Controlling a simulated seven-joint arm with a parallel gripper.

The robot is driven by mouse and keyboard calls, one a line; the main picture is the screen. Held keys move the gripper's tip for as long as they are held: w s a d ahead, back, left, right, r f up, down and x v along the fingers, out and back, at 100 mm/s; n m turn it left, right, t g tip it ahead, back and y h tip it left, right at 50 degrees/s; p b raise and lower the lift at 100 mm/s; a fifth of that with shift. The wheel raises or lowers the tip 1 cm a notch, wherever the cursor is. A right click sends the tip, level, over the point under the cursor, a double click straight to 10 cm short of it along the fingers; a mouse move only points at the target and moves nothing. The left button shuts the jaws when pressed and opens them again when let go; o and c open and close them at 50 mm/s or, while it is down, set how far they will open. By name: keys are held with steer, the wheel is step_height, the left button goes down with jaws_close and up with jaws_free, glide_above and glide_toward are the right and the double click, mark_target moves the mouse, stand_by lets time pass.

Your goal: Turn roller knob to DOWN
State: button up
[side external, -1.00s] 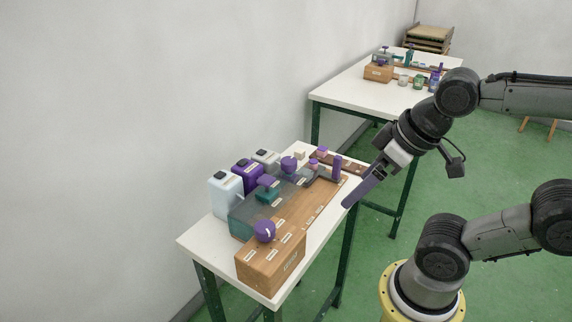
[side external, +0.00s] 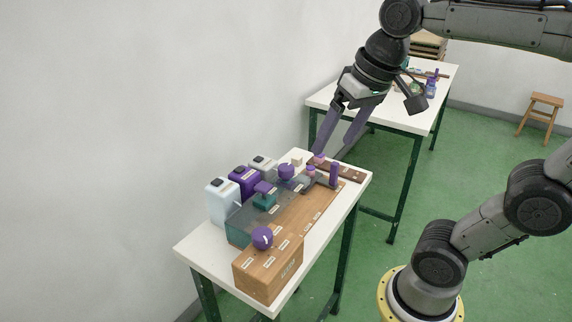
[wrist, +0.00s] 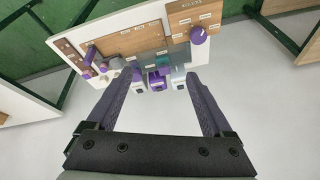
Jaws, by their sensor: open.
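A round purple knob (side external: 262,238) with a pale pointer mark sits on top of a wooden box (side external: 268,272) at the table's near end. It also shows in the wrist view (wrist: 198,36), at upper right. Another round purple knob (side external: 286,171) stands farther back by the bottles. The labels are too small to read, so I cannot tell which is the roller knob or its setting. My gripper (side external: 333,146) is open and empty, pointing down near the table's far end, apart from both knobs. Its spread fingers (wrist: 159,78) show in the wrist view.
A purple upright handle (side external: 334,174) and small purple knobs (side external: 319,158) stand near the gripper. Several bottles (side external: 244,182) line the wall side, beside a teal-grey tank (side external: 238,229). A second white table (side external: 400,117) stands behind. Free air lies over the green floor at right.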

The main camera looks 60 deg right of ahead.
steer(key=w+d+r+m+g, duration=0.1)
steer(key=w+d+r+m, duration=0.1)
steer(key=w, duration=0.4)
steer(key=m+g, duration=0.3)
glide_above(286, 167)
step_height(286, 167, down, 8)
step_height(286, 167, down, 13)
steer(key=shift+f, duration=0.1)
jaws_close()
